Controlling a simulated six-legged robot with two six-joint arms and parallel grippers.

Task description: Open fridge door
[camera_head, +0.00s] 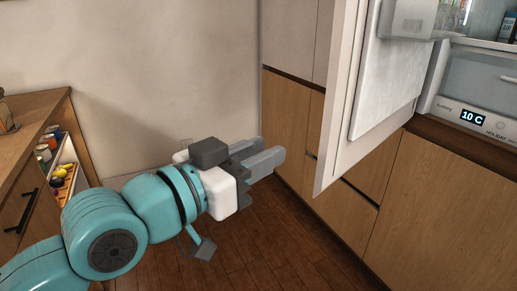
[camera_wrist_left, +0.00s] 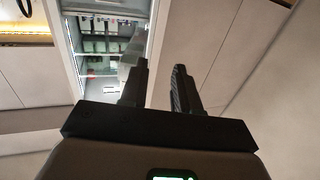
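The fridge door (camera_head: 335,110) stands open in the head view, its pale edge and white inner panel (camera_head: 390,75) facing me. The fridge interior (camera_head: 485,75) shows to its right, and also at upper left in the left wrist view (camera_wrist_left: 105,45). My left gripper (camera_head: 272,150) is to the left of the door's edge, apart from it in the picture, with nothing between its fingers. In the left wrist view its two fingers (camera_wrist_left: 161,68) are spread with a gap. My right gripper is in neither view. The outer face and handle of the door are hidden.
Wooden cabinet fronts (camera_head: 430,210) run below the fridge, with more cabinets (camera_head: 290,110) behind the door. A wooden counter (camera_head: 30,125) with an open drawer of jars and fruit (camera_head: 62,170) stands at left. Dark wood floor (camera_head: 270,235) is clear between them.

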